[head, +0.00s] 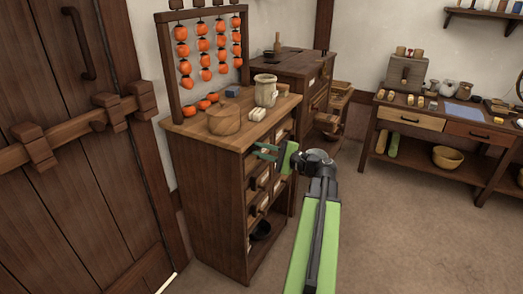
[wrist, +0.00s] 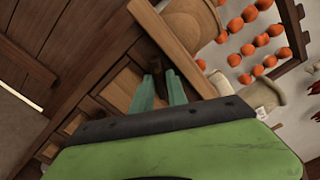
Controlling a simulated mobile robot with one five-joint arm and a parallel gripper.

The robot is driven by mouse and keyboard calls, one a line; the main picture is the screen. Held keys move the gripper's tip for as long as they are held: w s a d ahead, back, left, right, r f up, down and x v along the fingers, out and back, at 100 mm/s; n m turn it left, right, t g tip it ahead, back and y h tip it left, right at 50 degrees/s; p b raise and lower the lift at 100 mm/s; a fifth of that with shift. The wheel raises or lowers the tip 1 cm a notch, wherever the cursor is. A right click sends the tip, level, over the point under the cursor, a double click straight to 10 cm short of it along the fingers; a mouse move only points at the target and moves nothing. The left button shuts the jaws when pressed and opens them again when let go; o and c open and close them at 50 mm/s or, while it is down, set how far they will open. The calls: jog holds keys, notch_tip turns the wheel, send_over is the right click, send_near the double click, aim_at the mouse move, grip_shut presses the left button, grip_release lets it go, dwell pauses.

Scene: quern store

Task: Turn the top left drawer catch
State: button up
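The wooden cabinet (head: 205,190) stands by the door, with its drawer fronts facing right in the head view. My gripper (head: 257,150) is at the upper left of these fronts, just below the cabinet top. Its two green fingers (wrist: 161,78) are apart, with a gap between them. In the wrist view a small dark piece, which looks like the drawer catch (wrist: 156,63), is at the fingertips. I cannot tell whether the fingers touch it. In the head view my gripper and arm hide part of the upper drawers.
A round wooden box (head: 223,121), a pale jar (head: 265,92) and a rack of orange fruit (head: 202,45) stand on the cabinet top. A dark bowl (head: 262,230) sits on its low shelf. The floor (head: 390,220) to the right is clear.

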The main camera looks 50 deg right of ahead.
grip_shut()
jog(key=n, duration=0.2)
jog(key=shift+r+n, duration=0.2)
jog(key=shift+n, duration=0.2)
jog(key=shift+o, duration=1.1)
grip_release()
